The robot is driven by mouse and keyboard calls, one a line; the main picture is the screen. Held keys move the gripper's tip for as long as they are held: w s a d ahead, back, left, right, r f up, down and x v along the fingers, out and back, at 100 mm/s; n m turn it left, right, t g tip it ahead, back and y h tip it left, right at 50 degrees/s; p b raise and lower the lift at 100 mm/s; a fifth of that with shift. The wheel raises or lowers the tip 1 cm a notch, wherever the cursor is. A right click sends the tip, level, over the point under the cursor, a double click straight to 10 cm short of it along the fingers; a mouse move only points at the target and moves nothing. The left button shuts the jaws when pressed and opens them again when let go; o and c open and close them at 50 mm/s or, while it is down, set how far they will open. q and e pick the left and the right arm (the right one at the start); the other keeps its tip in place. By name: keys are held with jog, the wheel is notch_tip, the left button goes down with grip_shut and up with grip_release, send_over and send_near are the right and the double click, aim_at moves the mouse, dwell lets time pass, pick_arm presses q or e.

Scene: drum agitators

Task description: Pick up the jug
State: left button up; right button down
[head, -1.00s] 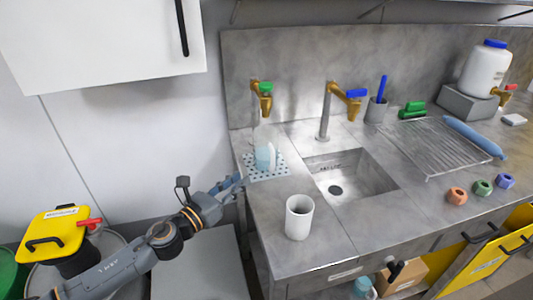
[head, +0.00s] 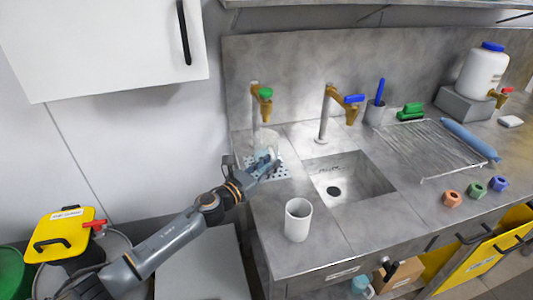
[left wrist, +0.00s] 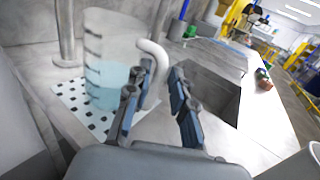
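The jug (left wrist: 112,70) is clear, with bluish liquid in its lower part and a pale curved handle (left wrist: 156,55). It stands upright on a white perforated drip mat (left wrist: 70,100). In the head view the jug (head: 266,142) is below the green-handled tap, its lower part partly hidden by my gripper. My left gripper (head: 265,164) reaches it from the front left. In the left wrist view the left gripper (left wrist: 162,75) is open, its two fingers on either side of the handle's line. I cannot tell whether they touch it. My right gripper is not in view.
A white cup (head: 298,220) stands in front of the mat, near the counter's front edge. The sink (head: 350,180) is to the right, with a blue-handled tap (head: 348,98) behind it. Coloured nuts (head: 476,190) lie farther right.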

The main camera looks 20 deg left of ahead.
pick_arm(q)
jog(key=shift+x, duration=1.1)
grip_shut()
jog(key=shift+r, duration=0.1)
